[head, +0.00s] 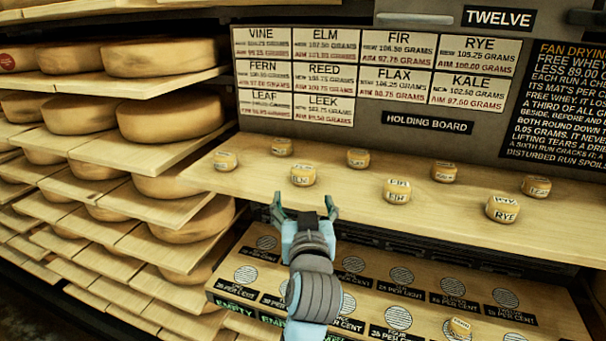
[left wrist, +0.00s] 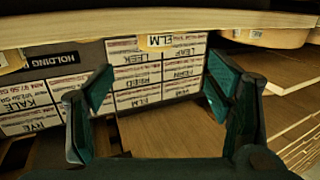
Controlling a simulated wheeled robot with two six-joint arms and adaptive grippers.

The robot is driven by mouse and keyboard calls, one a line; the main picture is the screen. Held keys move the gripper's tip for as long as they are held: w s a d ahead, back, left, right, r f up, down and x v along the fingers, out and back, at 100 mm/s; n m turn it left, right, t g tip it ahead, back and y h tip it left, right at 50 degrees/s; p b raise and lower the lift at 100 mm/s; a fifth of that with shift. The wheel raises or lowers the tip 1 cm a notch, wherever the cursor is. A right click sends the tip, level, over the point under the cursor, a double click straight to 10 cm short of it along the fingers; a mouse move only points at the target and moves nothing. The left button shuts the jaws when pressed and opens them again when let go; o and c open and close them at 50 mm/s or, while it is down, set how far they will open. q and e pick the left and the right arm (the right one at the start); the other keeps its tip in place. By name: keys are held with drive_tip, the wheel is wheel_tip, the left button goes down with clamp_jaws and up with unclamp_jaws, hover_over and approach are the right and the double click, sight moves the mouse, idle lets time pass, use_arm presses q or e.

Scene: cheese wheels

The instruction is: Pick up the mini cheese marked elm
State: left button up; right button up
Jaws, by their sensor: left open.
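The holding board (head: 340,190) carries several small yellow cheeses. The mini cheese marked elm (left wrist: 157,43) shows upside down in the left wrist view, its label readable, between and beyond my fingers. It appears to be the front-left cheese (head: 303,175) in the head view, where its label is too small to read surely. My left gripper (head: 305,204) is open and empty just in front of the board's edge, apart from that cheese. Both fingers also show in the left wrist view (left wrist: 160,88). My right gripper is not in view.
Neighbouring cheeses stand at the left (head: 225,161), behind (head: 281,147) and to the right, including one marked fir (head: 397,191) and one marked rye (head: 503,209). A lower shelf (head: 375,272) with round mats lies below the board. Racks of large wheels (head: 170,115) stand at the left.

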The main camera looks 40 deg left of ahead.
sight(304, 176)
use_arm(q)
drive_tip(key=x, duration=0.8)
drive_tip(key=shift+w+a+f+p, duration=0.1)
drive_tip(key=shift+w+a+p, duration=0.05)
drive_tip(key=shift+w+p, duration=0.25)
drive_tip(key=x, duration=0.3)
drive_tip(key=r+p+x, duration=0.1)
drive_tip(key=x, duration=0.1)
drive_tip(key=shift+w, duration=0.3)
drive_tip(key=shift+w+f, duration=0.1)
drive_tip(key=shift+f, duration=0.1)
drive_tip(key=shift+r, duration=0.1)
drive_tip(key=c, duration=1.3)
